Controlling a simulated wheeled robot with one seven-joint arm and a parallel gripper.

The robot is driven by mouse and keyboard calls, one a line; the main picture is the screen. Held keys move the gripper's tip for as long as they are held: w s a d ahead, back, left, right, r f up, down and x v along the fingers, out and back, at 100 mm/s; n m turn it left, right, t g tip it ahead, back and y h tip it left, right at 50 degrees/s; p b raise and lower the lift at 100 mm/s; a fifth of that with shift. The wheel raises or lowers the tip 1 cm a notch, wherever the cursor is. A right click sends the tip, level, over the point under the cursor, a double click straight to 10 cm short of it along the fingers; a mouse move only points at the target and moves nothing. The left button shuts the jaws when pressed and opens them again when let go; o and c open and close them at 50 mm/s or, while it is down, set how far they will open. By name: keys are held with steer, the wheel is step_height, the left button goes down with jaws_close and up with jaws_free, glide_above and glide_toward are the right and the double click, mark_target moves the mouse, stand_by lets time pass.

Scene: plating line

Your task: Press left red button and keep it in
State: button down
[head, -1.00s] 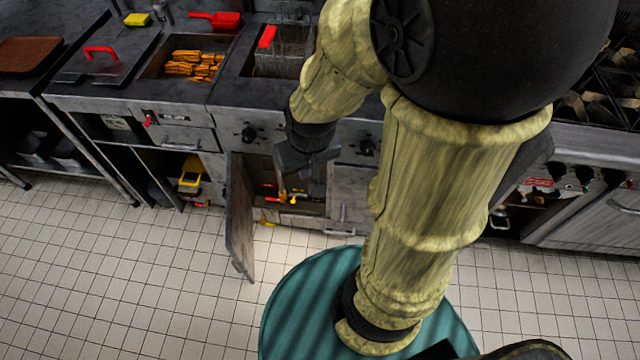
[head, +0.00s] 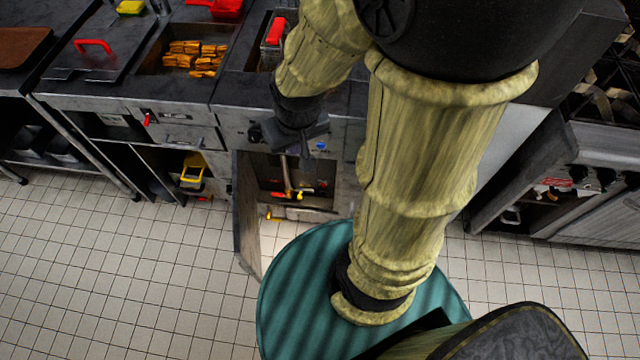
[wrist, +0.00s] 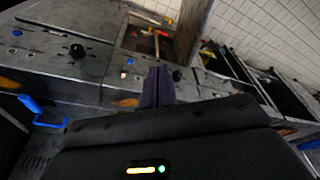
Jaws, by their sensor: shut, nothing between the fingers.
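My gripper (head: 305,160) is shut and empty, in front of the grey fryer front above an open cabinet. In the wrist view, its closed dark fingers (wrist: 158,72) point toward the fryer front. A small red button (wrist: 123,75) shows just left of the fingers there, beside a blue one (wrist: 130,62). The fingers look apart from the red button; I cannot tell their depth. In the head view the blue button (head: 321,146) shows right of my gripper, and the red one is not visible, perhaps hidden by the gripper.
The cabinet door (head: 247,220) stands open below, with a yellow pipe and red fittings inside. A black knob (head: 253,133) sits left of my gripper. Another knob (wrist: 77,50) shows in the wrist view. A stove front stands at right. The tiled floor (head: 130,260) is clear at left.

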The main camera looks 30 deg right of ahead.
mark_target(323, 185)
steer(key=shift+s, duration=0.15)
steer(key=w+d+f+n+t+h+b, duration=0.1)
steer(key=w+d+f+b, duration=0.3)
steer(key=f+b, duration=1.1)
steer(key=w+d+f+n+t+h+b, duration=0.1)
steer(key=w+d+f+h+b, duration=0.2)
steer(key=f+b, duration=1.3)
steer(key=w+d+f+n+t+h+b, duration=0.1)
steer(key=w+d+f+b, duration=0.4)
steer(key=f+b, duration=1)
step_height(323, 185, down, 25)
steer(key=shift+w+f+t+h+b, duration=0.2)
steer(key=shift+w+t+h+b, duration=0.15)
steer(key=shift+w+h, duration=0.6)
steer(key=shift+y, duration=0.25)
steer(key=shift+w, duration=0.1)
steer(key=w+d, duration=0.5)
steer(key=w, duration=0.2)
steer(key=shift+b, duration=0.4)
